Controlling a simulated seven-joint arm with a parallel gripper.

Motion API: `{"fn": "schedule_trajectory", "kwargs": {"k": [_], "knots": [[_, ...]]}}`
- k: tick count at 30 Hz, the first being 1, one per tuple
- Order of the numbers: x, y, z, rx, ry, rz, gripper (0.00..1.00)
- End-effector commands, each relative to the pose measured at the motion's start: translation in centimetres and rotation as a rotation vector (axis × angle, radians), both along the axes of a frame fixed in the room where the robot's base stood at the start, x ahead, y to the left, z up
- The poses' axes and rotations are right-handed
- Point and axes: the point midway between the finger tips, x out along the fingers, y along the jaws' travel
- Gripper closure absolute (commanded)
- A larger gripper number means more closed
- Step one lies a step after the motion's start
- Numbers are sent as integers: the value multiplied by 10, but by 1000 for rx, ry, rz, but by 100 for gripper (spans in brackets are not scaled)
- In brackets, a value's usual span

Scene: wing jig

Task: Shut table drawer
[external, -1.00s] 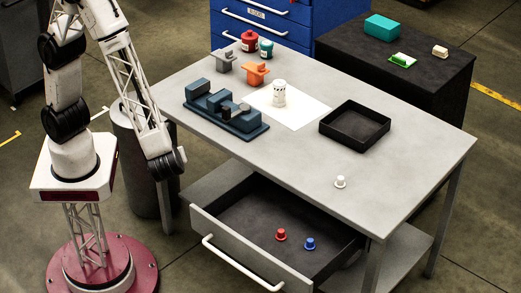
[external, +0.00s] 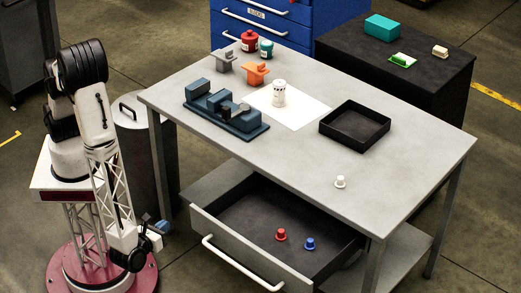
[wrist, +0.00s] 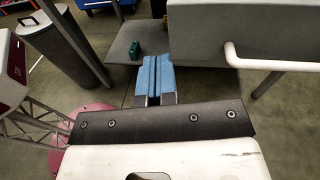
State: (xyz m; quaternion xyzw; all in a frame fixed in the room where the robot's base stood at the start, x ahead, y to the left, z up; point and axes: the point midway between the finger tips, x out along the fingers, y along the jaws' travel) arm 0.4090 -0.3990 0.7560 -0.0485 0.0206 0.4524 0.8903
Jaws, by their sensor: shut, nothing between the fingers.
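The table drawer (external: 235,243) stands pulled out from under the grey work table (external: 425,150). Its white bar handle (external: 240,267) faces the front left. A red peg (external: 281,235) and a blue peg (external: 310,244) stand inside the drawer. In the wrist view the drawer front (wrist: 250,30) is at the upper right, with the handle (wrist: 270,65) below and in front of it. My gripper (external: 164,227) is low, left of the drawer and apart from it. Its blue fingers (wrist: 156,62) are shut and empty in the wrist view, left of the handle.
A dark bin (external: 140,165) stands behind my arm, near a table leg. The table's lower shelf (wrist: 120,42) carries a small green object (wrist: 135,49). A dark tray (external: 355,126), a blue-grey jig (external: 225,112) and a white peg (external: 340,182) are on the tabletop. Floor before the drawer is clear.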

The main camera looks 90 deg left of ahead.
Motion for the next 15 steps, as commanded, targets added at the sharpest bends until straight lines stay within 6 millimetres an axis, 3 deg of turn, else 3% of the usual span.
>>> {"fn": "schedule_trajectory", "kwargs": {"k": [6,15], "knots": [[-18,-24,-32,78,1,-112,100],[-25,-33,-43,107,-1,-156,100]]}}
